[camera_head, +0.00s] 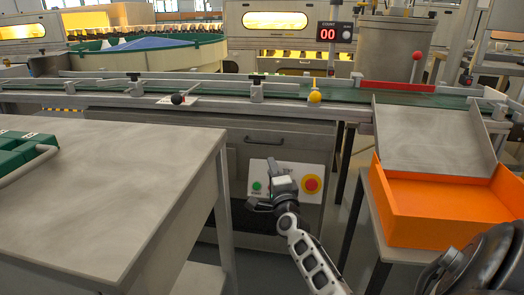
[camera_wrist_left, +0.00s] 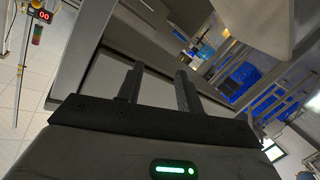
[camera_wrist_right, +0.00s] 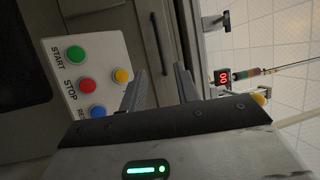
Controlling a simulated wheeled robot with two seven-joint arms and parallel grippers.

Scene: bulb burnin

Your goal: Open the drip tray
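A grey cabinet front (camera_head: 232,152) under the conveyor has a dark bar handle (camera_head: 269,142); it sits flush and looks closed. No label marks it as the drip tray. The handle also shows in the right wrist view (camera_wrist_right: 159,44), beyond the fingertips and apart from them. My right gripper (camera_head: 268,190) is below the handle, in front of the button panel. It is open and empty in the right wrist view (camera_wrist_right: 160,80). My left gripper (camera_wrist_left: 160,80) is open and empty in its wrist view and is not seen in the head view.
A button panel (camera_head: 259,166) with a green button and a red-on-yellow knob is close behind the right gripper. A grey table (camera_head: 110,195) is at left. An orange bin (camera_head: 425,210) under a metal chute (camera_head: 430,140) is at right. Open floor lies between.

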